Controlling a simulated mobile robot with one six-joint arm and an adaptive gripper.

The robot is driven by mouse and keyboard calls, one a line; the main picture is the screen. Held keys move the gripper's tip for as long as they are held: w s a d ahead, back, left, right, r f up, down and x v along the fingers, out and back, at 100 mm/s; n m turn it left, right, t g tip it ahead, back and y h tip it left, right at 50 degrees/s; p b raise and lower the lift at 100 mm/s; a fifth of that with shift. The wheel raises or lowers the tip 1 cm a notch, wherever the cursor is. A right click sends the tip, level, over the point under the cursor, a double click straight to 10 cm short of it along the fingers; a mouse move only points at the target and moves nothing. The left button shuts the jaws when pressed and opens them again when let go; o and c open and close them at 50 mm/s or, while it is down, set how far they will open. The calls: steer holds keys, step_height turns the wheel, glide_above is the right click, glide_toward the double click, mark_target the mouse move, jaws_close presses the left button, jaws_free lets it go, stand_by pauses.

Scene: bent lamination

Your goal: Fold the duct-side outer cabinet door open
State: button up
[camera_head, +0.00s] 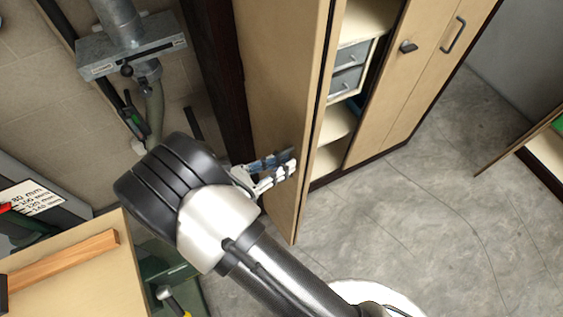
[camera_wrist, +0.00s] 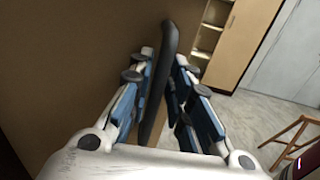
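The duct-side outer cabinet door (camera_head: 273,85) is a tall light-wood panel. It stands swung out from the cabinet, and shelves and grey drawers (camera_head: 349,67) show beyond its edge. My gripper (camera_head: 278,168) is at the lower part of this door, near its free edge. In the wrist view, the gripper's blue-padded fingers (camera_wrist: 166,75) are spread on either side of a dark bar-shaped handle (camera_wrist: 160,85). A gap shows on the right of the handle; contact on the left is unclear. The door's face (camera_wrist: 70,60) fills the left of the wrist view in shadow.
Another cabinet door (camera_head: 420,75) with a dark handle is closed at right. A grey metal duct (camera_head: 120,18) is at upper left. A workbench (camera_head: 80,285) with a wooden strip stands at lower left. Grey floor (camera_head: 430,210) is clear in front of the cabinet.

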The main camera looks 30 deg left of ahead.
steer(key=v, duration=1.2)
steer(key=shift+d, duration=0.1)
